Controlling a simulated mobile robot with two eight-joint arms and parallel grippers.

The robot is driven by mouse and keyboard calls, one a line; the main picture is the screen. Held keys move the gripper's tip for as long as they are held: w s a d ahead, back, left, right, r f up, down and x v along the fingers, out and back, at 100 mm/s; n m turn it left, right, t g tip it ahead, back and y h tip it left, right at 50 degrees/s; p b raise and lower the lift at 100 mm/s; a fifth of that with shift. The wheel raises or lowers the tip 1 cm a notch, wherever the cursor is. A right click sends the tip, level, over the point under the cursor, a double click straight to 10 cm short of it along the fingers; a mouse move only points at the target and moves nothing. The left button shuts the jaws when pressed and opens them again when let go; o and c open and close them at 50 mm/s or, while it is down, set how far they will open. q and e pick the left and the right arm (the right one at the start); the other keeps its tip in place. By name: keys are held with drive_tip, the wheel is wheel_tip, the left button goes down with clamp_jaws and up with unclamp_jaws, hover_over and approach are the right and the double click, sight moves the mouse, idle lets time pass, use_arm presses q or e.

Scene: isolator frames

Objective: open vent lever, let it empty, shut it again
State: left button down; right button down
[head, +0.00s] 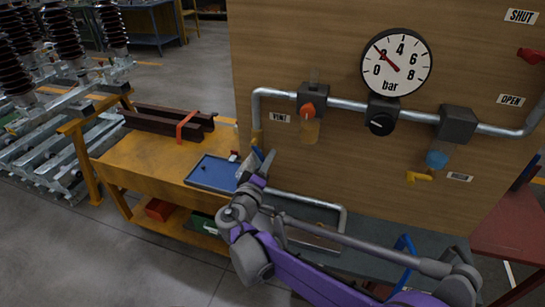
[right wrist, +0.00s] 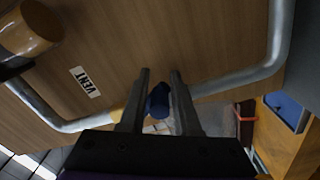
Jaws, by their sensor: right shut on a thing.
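The gauge (head: 396,62) on the wooden panel has its red needle near 2 bar, between 0 and 4. The VENT label (head: 280,118) sits right of a grey pipe with a yellow fitting (head: 256,138); the label also shows in the right wrist view (right wrist: 86,82). My right gripper (head: 251,162) is at the blue vent lever (head: 258,153) below that fitting. In the right wrist view, the fingers (right wrist: 160,76) are shut on the blue lever (right wrist: 158,101). The lever's exact angle is hard to tell. My left gripper is out of view.
A red lever (head: 530,55) is between SHUT and OPEN labels. A blue tray (head: 211,174) lies on the yellow bench.

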drive_tip(key=m, duration=0.1)
drive_tip(key=a+m, duration=0.2)
drive_tip(key=shift+w+f+p, duration=0.35)
drive_tip(key=shift+f+p, duration=0.05)
drive_tip(key=shift+w+a+m+p, duration=0.2)
drive_tip(key=shift+a+m, duration=0.2)
drive_tip(key=shift+m, duration=0.35)
drive_tip(key=shift+w+a+m+p, duration=0.1)
drive_tip(key=shift+a+m+p, duration=0.2)
drive_tip(key=shift+m, duration=0.45)
drive_tip(key=shift+a, duration=0.1)
drive_tip(key=c, duration=1)
unclamp_jaws()
drive_tip(key=shift+o, duration=1.2)
drive_tip(key=shift+a, duration=0.1)
